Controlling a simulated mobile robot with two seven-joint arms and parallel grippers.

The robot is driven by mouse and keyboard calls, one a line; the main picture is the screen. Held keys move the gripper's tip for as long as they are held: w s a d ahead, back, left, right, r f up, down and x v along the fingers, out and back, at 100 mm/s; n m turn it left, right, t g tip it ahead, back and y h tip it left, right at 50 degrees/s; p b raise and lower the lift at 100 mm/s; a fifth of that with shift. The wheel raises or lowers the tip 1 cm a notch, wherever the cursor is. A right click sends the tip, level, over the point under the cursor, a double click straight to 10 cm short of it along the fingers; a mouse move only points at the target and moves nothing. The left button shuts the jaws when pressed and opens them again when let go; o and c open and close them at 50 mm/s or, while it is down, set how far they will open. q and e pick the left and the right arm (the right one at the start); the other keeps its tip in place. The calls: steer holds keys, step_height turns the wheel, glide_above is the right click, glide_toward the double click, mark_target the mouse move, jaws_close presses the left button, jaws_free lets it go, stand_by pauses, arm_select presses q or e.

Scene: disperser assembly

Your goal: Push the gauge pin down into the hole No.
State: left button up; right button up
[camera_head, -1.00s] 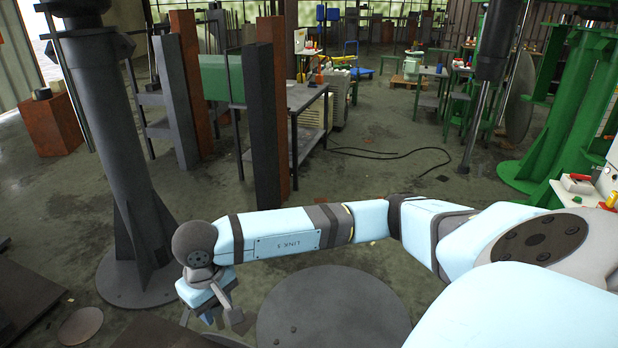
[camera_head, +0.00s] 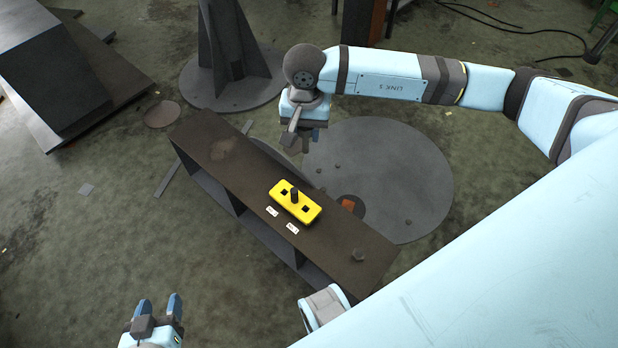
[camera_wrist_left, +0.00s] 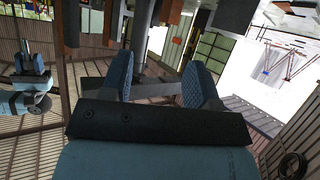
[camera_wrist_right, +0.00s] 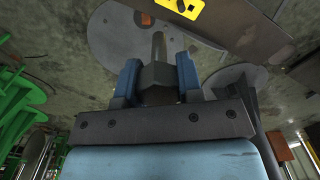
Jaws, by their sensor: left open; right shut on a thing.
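A yellow block (camera_head: 310,207) with two dark square openings lies on a narrow brown bench top (camera_head: 225,153). A short dark peg (camera_head: 294,195) stands up at its middle; how deep it sits cannot be told. My right gripper (camera_head: 298,140) is above and beyond the bench, apart from the block. In the right wrist view it is shut on a grey pin with a hexagonal head (camera_wrist_right: 158,75), its shaft pointing away from the palm. Part of the yellow block (camera_wrist_right: 182,6) shows at that view's top edge. My left gripper (camera_head: 158,302) is open and empty at the lower left.
Two small white labels (camera_head: 292,229) lie in front of the block. A large grey floor disc (camera_head: 390,175) and a column base (camera_head: 232,85) are behind the bench. The bench top's left part is clear.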

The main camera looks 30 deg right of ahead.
arm_select(q)
steer(key=w+d+f+t+h+b, duration=0.1)
steer(key=d+f+t+h+b, duration=0.2)
steer(key=b, duration=2.4)
step_height(320, 180, down, 4)
steer(key=d+h, duration=0.1)
steer(key=d, duration=0.1)
steer(key=shift+d+m+h+b, duration=0.3)
steer(key=shift+d+h, duration=0.1)
arm_select(e)
steer(key=w+d+f+m, duration=0.1)
steer(key=w+f+m, duration=0.1)
steer(key=f+m, duration=0.6)
steer(key=w+d+f+m, duration=0.2)
steer(key=f+m, duration=0.6)
steer(key=f, duration=0.9)
steer(key=w+d+f+m, duration=0.1)
steer(key=w+f+m, duration=0.2)
steer(key=f+m, duration=0.5)
step_height(320, 180, down, 6)
steer(key=shift+w+d+r+m, duration=0.15)
steer(key=shift+w+m, duration=0.25)
arm_select(q)
steer(key=shift+w+r, duration=0.15)
steer(key=shift+r, duration=0.05)
steer(key=shift+f+m+g+b, duration=0.3)
steer(key=shift+f+g+b, duration=0.2)
steer(key=shift+f+b, duration=1.2)
arm_select(e)
steer(key=shift+f, duration=2.9)
